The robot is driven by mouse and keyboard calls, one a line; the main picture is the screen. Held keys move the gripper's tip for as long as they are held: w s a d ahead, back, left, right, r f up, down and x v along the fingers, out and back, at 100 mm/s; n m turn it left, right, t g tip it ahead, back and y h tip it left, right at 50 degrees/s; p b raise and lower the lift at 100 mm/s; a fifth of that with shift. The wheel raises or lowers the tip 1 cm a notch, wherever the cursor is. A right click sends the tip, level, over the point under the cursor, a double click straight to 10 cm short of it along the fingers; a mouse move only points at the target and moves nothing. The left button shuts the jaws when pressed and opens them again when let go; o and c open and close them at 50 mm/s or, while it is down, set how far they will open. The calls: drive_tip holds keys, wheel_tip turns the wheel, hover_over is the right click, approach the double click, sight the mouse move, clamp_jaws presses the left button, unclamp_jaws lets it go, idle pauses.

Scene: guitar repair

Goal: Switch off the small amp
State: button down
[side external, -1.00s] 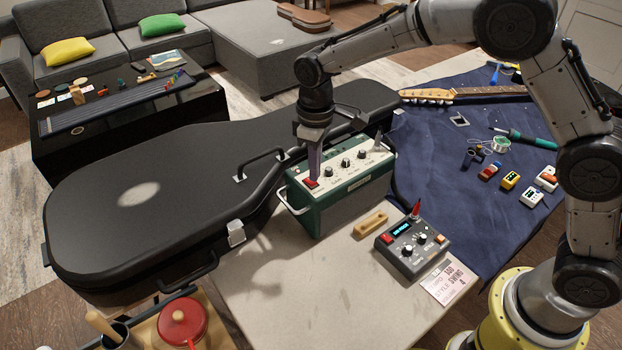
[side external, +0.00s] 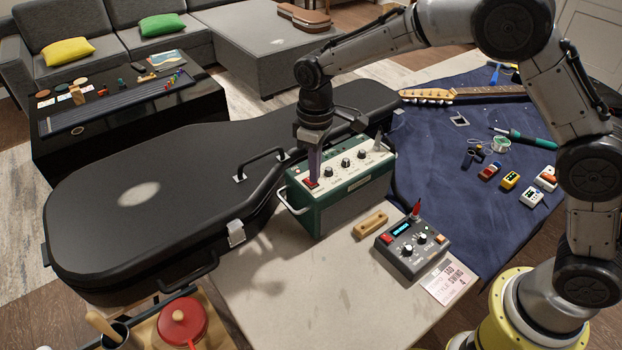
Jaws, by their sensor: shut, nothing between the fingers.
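The small amp (side external: 350,200) is a green box with a pale top panel, standing upright on the bench beside the guitar case. Its top panel carries several black knobs and a red rocker switch (side external: 311,183) at the left end. My gripper (side external: 314,176) is shut and points straight down at the switch. Its fingertips are at or just above the switch; I cannot tell whether they touch it. They partly hide the switch, and its position is too small to read.
A black guitar case (side external: 150,205) lies left of the amp. A grey pedal box (side external: 412,246) with a lit display, a wooden block (side external: 370,224) and a paper card (side external: 449,281) are in front right. A blue cloth (side external: 450,200) holds a guitar neck (side external: 465,95) and small tools.

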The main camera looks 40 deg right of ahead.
drive_tip(key=shift+f, duration=0.7)
idle(0.3)
wheel_tip(320, 180, up, 7)
idle(0.9)
